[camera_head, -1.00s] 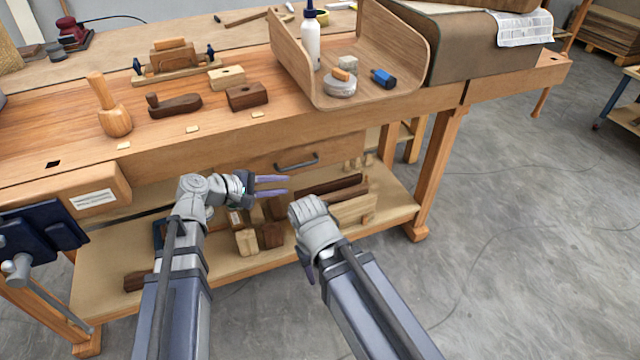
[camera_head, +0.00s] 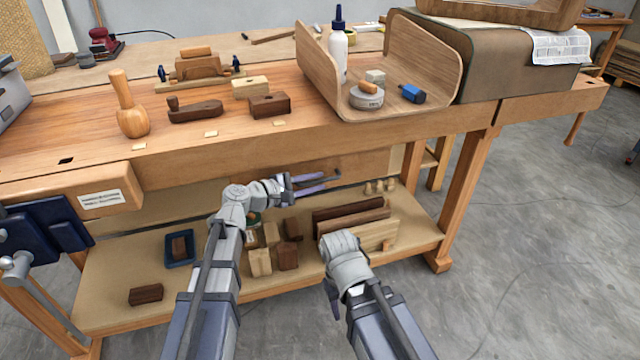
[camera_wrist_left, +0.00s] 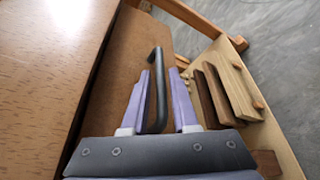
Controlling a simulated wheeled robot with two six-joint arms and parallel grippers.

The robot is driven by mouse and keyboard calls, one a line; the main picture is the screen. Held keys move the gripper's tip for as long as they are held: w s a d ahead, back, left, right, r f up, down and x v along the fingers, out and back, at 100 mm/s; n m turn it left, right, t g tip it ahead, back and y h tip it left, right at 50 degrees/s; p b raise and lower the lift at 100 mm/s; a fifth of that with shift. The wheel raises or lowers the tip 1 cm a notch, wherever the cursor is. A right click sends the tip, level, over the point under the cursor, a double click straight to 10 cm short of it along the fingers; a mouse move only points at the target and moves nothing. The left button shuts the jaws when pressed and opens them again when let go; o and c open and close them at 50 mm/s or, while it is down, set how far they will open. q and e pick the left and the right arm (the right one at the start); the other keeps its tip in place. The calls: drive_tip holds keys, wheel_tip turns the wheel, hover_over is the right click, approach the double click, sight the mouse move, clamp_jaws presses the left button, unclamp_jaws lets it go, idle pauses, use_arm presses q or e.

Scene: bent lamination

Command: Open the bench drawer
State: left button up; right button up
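The drawer front (camera_head: 372,163) is a brown wooden panel under the bench top, and the drawer looks closed. Its dark bar handle (camera_wrist_left: 157,78) shows in the left wrist view. My left gripper (camera_head: 318,184) is at the handle. Its two lavender fingers (camera_wrist_left: 160,88) are apart, one on each side of the bar, with a visible gap on the right side. In the head view the gripper hides most of the handle. My right gripper (camera_head: 332,298) hangs low in front of the shelf, pointing down, away from the drawer. Its opening cannot be made out.
The lower shelf (camera_head: 120,280) holds wood blocks and boards just below the drawer. The bench top (camera_head: 60,135) carries a mallet (camera_head: 132,118), planes and a curved plywood piece (camera_head: 440,65). A blue vise (camera_head: 40,240) sits at left. Open floor lies at right.

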use_arm(q)
drive_tip(key=shift+x, duration=0.9)
clamp_jaws()
idle(0.9)
